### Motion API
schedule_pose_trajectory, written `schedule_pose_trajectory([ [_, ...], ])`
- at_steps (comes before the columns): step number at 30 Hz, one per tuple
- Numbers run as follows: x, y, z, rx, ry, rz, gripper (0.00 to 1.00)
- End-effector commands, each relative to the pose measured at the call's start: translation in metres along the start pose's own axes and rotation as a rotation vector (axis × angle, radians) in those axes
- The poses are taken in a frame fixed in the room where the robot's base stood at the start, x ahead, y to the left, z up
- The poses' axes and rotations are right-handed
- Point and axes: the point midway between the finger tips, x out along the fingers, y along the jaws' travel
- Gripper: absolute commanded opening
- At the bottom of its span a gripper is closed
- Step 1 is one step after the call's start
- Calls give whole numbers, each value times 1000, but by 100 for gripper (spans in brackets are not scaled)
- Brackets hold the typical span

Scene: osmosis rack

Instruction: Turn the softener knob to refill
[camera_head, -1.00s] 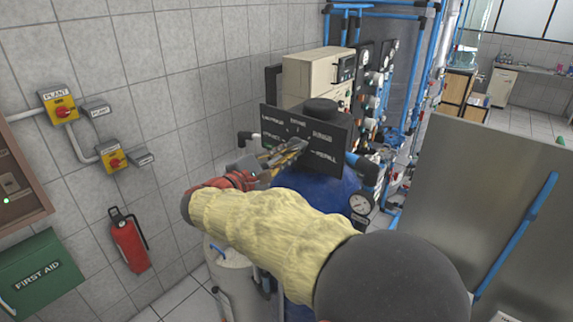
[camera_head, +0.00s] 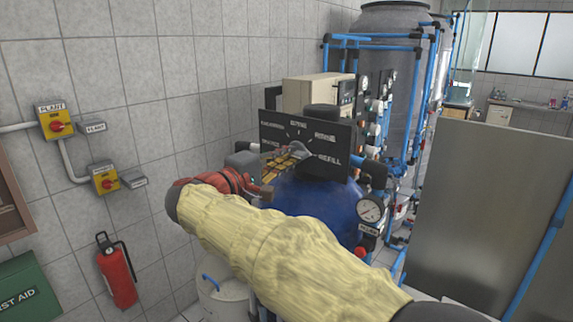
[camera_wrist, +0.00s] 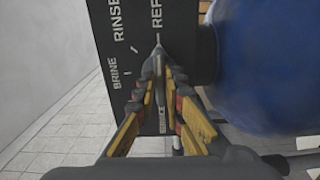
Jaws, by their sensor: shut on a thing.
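The softener's dark panel (camera_head: 340,140) stands above a blue tank (camera_head: 315,205) and carries white position labels, with REFILL at its right. A small grey knob (camera_head: 302,151) sits on its front. My gripper (camera_head: 288,157) reaches it from the left and is shut on it. In the wrist view the fingers of my gripper (camera_wrist: 160,95) close around the knob, and its pointed tip (camera_wrist: 158,48) shows beyond them, beside the partly visible REF lettering. BRINE and RINSE labels lie to the left of it. The knob's body is partly hidden between the fingers.
A pressure gauge (camera_head: 370,209) and blue pipes are right of the tank. A large grey metal panel (camera_head: 470,210) stands at the right. Yellow switch boxes (camera_head: 55,122) and a fire extinguisher (camera_head: 116,272) are on the left wall. A white container (camera_head: 222,297) stands below my arm.

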Motion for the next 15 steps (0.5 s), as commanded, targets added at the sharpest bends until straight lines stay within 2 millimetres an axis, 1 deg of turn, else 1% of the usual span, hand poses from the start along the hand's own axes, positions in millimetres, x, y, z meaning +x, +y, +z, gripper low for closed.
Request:
schedule_pose_trajectory([
  [1,0,-2,0,4,0,-2,0],
  [13,0,-2,0,8,0,-2,0],
  [14,0,-2,0,8,0,-2,12],
  [15,0,-1,0,8,0,-2,14],
])
